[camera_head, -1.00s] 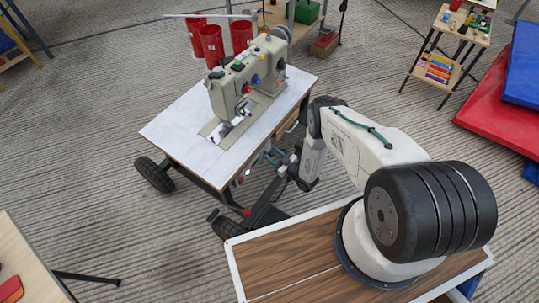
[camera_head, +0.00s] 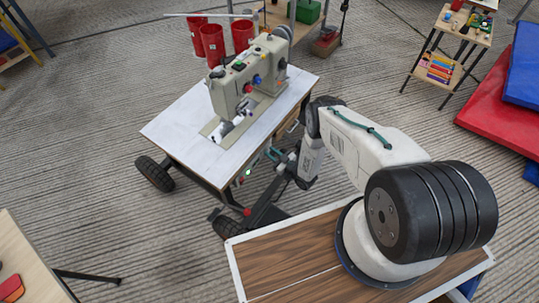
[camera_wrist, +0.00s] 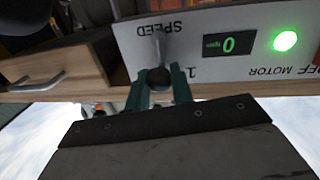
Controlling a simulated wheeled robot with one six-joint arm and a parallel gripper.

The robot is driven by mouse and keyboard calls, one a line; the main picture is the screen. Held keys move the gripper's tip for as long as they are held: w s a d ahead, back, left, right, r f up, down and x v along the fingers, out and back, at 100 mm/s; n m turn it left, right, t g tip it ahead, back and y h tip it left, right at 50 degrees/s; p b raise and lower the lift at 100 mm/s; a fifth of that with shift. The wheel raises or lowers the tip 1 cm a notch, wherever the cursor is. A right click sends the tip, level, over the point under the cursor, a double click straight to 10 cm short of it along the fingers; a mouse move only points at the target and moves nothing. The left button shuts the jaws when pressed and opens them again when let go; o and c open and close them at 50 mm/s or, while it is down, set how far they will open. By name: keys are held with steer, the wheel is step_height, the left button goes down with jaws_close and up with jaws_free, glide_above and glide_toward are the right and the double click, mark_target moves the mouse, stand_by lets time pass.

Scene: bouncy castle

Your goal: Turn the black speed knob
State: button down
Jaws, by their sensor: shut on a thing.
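The black speed knob (camera_wrist: 158,78) shows in the wrist view on a light control panel (camera_wrist: 198,45), below the upside-down word SPEED. My gripper (camera_wrist: 160,88) has its two green fingers on either side of the knob, shut on it. A display (camera_wrist: 229,44) beside it reads 0 spm, seen upside down. A green light (camera_wrist: 285,41) is lit to its right. In the head view, my arm reaches to the front edge of the sewing machine table (camera_head: 180,130); the knob is too small to make out there.
The sewing machine (camera_head: 235,85) stands on the white tabletop, with red cups (camera_head: 212,42) behind it. In the wrist view a wooden drawer with a metal handle (camera_wrist: 36,83) is left of the panel. A red mat (camera_head: 485,110) lies at the far right.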

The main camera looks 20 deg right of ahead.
steer(key=shift+s+d+f+m, duration=0.1)
steer(key=shift+d+m, duration=0.05)
steer(key=shift+m, duration=0.25)
steer(key=shift+d+f+m, duration=0.1)
steer(key=shift+d+m, duration=0.25)
steer(key=shift+m, duration=0.75)
steer(key=shift+w+d+f+m+g, duration=0.1)
steer(key=shift+w+d+m+g, duration=0.1)
steer(key=shift+m, duration=0.5)
steer(key=shift+w+d+f+m+g, duration=0.1)
steer(key=shift+w+m+g, duration=0.1)
steer(key=shift+m, duration=0.5)
steer(key=c, duration=1.3)
jaws_free()
steer(key=shift+o, duration=0.3)
steer(key=shift+w, duration=0.1)
steer(key=shift+d, duration=0.1)
